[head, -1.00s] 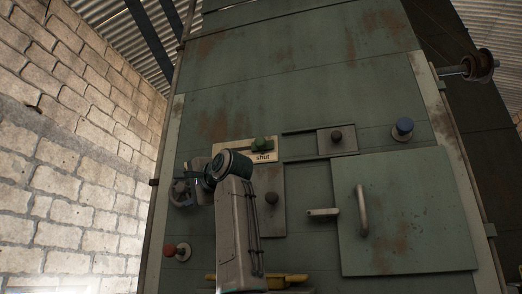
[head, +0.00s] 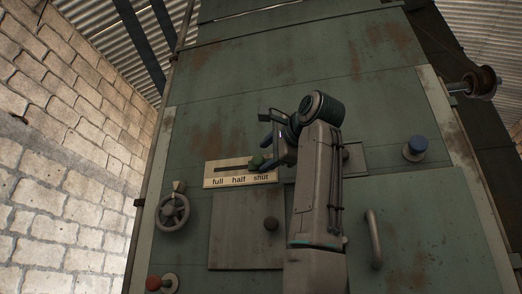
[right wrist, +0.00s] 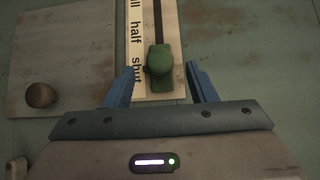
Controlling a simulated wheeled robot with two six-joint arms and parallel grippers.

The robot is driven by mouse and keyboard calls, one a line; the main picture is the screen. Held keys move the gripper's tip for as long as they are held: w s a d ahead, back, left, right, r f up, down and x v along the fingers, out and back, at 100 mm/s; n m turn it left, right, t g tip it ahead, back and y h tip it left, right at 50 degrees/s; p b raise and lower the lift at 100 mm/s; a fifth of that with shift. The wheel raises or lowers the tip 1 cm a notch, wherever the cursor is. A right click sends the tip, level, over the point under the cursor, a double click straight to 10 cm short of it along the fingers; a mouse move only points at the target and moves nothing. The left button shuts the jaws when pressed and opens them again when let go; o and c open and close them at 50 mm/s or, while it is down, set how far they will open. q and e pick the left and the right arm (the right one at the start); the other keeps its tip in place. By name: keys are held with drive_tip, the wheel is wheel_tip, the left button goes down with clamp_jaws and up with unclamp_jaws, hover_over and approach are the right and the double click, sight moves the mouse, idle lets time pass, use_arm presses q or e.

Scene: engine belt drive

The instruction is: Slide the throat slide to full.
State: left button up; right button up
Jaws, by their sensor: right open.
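The throat slide is a pale plate (head: 210,182) with a dark slot, lettered full, half and shut from left to right in the head view. Its green knob (head: 257,161) stands at the right end of the slot, by the word shut. In the right wrist view the knob (right wrist: 160,62) lies between the blue fingers of my right gripper (right wrist: 162,80), which is open. One finger is on each side of the knob, with a gap visible at the right finger. I cannot tell how deep the fingers reach. My left gripper is not in view.
Below the slide are a grey panel with a dark knob (head: 271,224), a handwheel (head: 173,213) and a red knob (head: 153,283). The panel left of the slide is clear.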

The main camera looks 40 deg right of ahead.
sight(261, 159)
drive_tip(key=w+p, duration=0.1)
drive_tip(key=w, duration=0.2)
drive_tip(key=shift+w+d, duration=0.2)
drive_tip(key=shift+a, duration=0.1)
drive_tip(key=shift+s, duration=0.1)
clamp_jaws()
